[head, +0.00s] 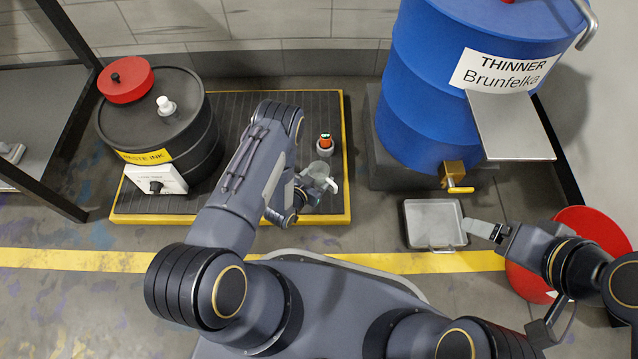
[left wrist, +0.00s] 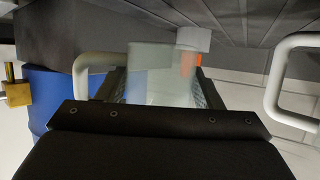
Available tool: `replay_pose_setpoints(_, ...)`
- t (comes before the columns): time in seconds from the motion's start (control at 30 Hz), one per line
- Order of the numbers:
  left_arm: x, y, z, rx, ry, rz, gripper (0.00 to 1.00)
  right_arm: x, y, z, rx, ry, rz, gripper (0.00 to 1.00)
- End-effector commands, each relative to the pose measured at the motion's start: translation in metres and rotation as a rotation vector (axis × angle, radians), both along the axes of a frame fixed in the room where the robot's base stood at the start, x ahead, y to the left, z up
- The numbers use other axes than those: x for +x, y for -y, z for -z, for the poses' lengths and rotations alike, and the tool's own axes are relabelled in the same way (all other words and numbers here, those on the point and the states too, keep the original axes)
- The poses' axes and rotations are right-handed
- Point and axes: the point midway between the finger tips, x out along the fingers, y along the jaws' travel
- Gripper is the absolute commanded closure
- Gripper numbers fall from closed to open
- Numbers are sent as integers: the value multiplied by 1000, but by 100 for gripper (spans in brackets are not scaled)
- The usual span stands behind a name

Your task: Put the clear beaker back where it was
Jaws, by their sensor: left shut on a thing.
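The clear beaker (head: 319,171) is in my left gripper (head: 308,186), above the right part of the black mat. My left gripper is shut on it. The gripper's far finger is partly hidden by the beaker and arm in the head view. My right gripper (head: 484,230) is beside the metal tray's right edge; its fingers look edge-on, so their opening is unclear.
An orange-topped white bottle (head: 325,144) stands behind the beaker on the yellow-edged mat (head: 346,120). A black waste-ink drum (head: 160,125) is left. A blue thinner drum (head: 425,90) with a brass tap (head: 455,178) stands right, above a metal tray (head: 433,222) on the floor.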

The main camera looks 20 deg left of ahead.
Motion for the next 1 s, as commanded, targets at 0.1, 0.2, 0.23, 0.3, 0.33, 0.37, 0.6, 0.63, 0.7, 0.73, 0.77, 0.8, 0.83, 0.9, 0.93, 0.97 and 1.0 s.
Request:
replay_pose_setpoints(0.1, 7, 3, 10, 0, 3, 2, 65, 0, 0, 8, 0, 0, 0, 18)
replay_pose_setpoints(0.2, 7, 3, 28, 1, 0, 1, 65, 0, 0, 18, 0, 0, 0, 18)
replay_pose_setpoints(0.23, 7, 3, 33, 1, 0, 1, 65, 0, 0, 20, 0, 0, 0, 18)
replay_pose_setpoints(0.3, 8, 3, 40, 0, 1, 1, 65, 0, 0, 23, 0, 0, 0, 18)
replay_pose_setpoints(0.33, 8, 2, 40, 1, 1, 0, 65, 0, 0, 23, 0, 0, 0, 18)
replay_pose_setpoints(0.37, 8, 2, 40, 0, 2, 0, 65, 0, 0, 23, 0, 0, 0, 18)
replay_pose_setpoints(0.6, 8, 2, 39, 0, 1, 0, 65, 0, 0, 21, 0, 0, 0, 18)
replay_pose_setpoints(0.63, 7, 2, 40, 0, 1, 0, 65, 0, 0, 21, 0, 0, 0, 18)
replay_pose_setpoints(0.7, 7, 2, 42, 0, 0, 0, 39, 0, 0, 21, 0, 0, 0, 18)
replay_pose_setpoints(0.73, 7, 2, 42, 0, 0, 0, 35, 0, 0, 21, 0, 0, 0, 18)
replay_pose_setpoints(0.77, 7, 2, 42, 0, 0, 0, 31, 0, 0, 21, 0, 0, 0, 18)
replay_pose_setpoints(0.8, 7, 2, 42, 0, 0, 0, 26, 0, 0, 21, 0, 0, 0, 18)
replay_pose_setpoints(0.83, 7, 2, 41, 0, 0, 0, 22, 0, 0, 21, 0, 0, 0, 18)
replay_pose_setpoints(0.9, 7, 2, 41, 0, 1, 0, 18, 0, 0, 21, 0, 0, 0, 18)
replay_pose_setpoints(0.93, 7, 2, 41, 0, 1, 0, 18, 0, 0, 21, 0, 0, 0, 18)
replay_pose_setpoints(0.97, 7, 2, 41, 0, 1, 0, 18, 0, 0, 21, 0, 0, 0, 18)
replay_pose_setpoints(1.0, 7, 2, 41, 0, 1, 0, 18, 0, 0, 21, 0, 0, 0, 18)
